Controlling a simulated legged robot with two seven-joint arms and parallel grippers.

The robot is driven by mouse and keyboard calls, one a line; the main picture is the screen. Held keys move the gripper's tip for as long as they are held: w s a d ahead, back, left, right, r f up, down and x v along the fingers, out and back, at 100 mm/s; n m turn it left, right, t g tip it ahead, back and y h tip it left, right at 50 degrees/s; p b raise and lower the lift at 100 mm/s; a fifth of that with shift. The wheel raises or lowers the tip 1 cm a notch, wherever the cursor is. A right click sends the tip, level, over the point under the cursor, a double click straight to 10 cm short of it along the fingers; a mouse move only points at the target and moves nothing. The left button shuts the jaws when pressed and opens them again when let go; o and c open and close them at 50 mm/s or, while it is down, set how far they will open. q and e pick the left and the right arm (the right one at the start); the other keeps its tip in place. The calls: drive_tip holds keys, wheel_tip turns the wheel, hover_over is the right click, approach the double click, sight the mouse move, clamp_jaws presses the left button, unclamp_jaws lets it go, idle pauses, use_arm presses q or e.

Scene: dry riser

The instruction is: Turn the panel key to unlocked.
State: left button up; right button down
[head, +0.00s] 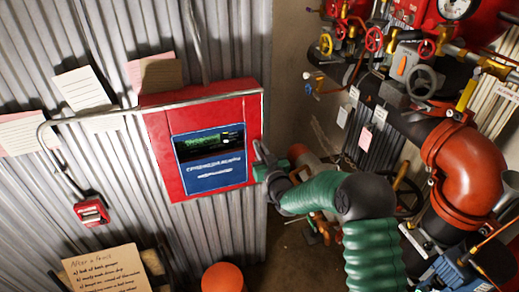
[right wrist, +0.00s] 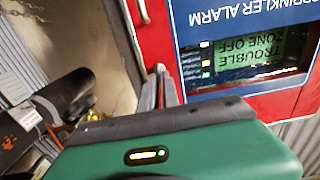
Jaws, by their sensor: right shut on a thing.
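The red alarm panel (head: 156,130) is on the corrugated wall in the head view, with a screen above a blue label. In the right wrist view the panel (right wrist: 155,28) shows upside down; its screen (right wrist: 245,62) reads "TROUBLE" and "ZONE OFF". My right gripper (head: 261,155) is at the panel's right edge, at about the screen's height. In the right wrist view its narrow fingers (right wrist: 161,82) are close together against the panel's edge. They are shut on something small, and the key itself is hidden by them. My left gripper is not in view.
A grey conduit (head: 150,106) crosses the panel's top and bends down to a small red box (head: 91,211). Papers (head: 83,88) hang on the wall. Red valves and a large orange-red pipe elbow (head: 465,165) crowd the right. An orange cylinder (head: 223,277) stands below the panel.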

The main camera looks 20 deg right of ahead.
drive_tip(key=shift+d+f+m+b, duration=0.15)
drive_tip(key=shift+m+b, duration=1.9)
drive_tip(key=shift+m, duration=0.95)
drive_tip(key=shift+d+f+m+b, duration=0.15)
drive_tip(key=shift+m+b, duration=1.9)
drive_tip(key=shift+m, duration=0.95)
drive_tip(key=shift+d+f+m+b, duration=0.15)
drive_tip(key=shift+m+b, duration=1.9)
drive_tip(key=shift+m, duration=0.95)
drive_tip(key=c, duration=1.7)
unclamp_jaws()
drive_tip(key=shift+w, duration=0.1)
drive_tip(key=shift+o, duration=0.5)
drive_tip(key=shift+w+f, duration=0.1)
